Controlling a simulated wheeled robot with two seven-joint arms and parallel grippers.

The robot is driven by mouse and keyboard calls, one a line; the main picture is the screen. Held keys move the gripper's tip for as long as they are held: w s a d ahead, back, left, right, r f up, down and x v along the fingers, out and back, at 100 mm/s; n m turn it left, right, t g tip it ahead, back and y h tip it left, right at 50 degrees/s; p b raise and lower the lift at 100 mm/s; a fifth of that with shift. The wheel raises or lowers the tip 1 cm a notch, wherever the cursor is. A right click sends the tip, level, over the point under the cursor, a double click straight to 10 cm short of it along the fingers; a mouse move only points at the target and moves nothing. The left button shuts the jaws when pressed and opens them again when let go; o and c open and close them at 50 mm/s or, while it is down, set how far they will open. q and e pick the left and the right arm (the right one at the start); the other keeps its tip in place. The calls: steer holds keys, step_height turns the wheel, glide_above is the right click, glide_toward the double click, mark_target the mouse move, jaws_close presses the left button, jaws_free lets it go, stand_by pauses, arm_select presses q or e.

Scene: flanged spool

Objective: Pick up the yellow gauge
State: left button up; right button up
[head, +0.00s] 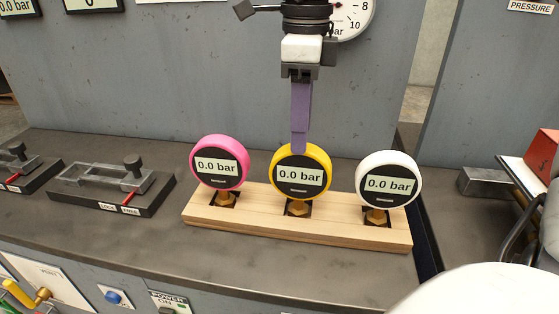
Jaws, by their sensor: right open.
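The yellow gauge (325,161) stands upright in the middle socket of a wooden rack (250,220). Its black face shows a 0.0 bar display, and a brass fitting sits below it. My right gripper (299,146) comes down from above with purple fingers. Its fingertip overlaps the top rim of the yellow gauge in the picture. The gripper is open; only one finger shows clearly, so I cannot tell whether it touches the gauge or where the other finger is. My left gripper is not in view.
A pink gauge (212,143) stands left of the yellow one and a white gauge (388,158) right, close by. Clamp fixtures (115,185) lie on the bench left. A grey panel (150,80) rises behind. A red object (541,153) is at far right.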

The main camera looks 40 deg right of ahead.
mark_target(300, 174)
steer(key=f, duration=0.4)
steer(key=shift+s, duration=0.4)
steer(key=f, duration=0.5)
steer(key=shift+s+a+f, duration=0.1)
steer(key=shift+a+f, duration=0.15)
steer(key=shift+a, duration=0.05)
steer(key=shift+c, duration=0.4)
jaws_close()
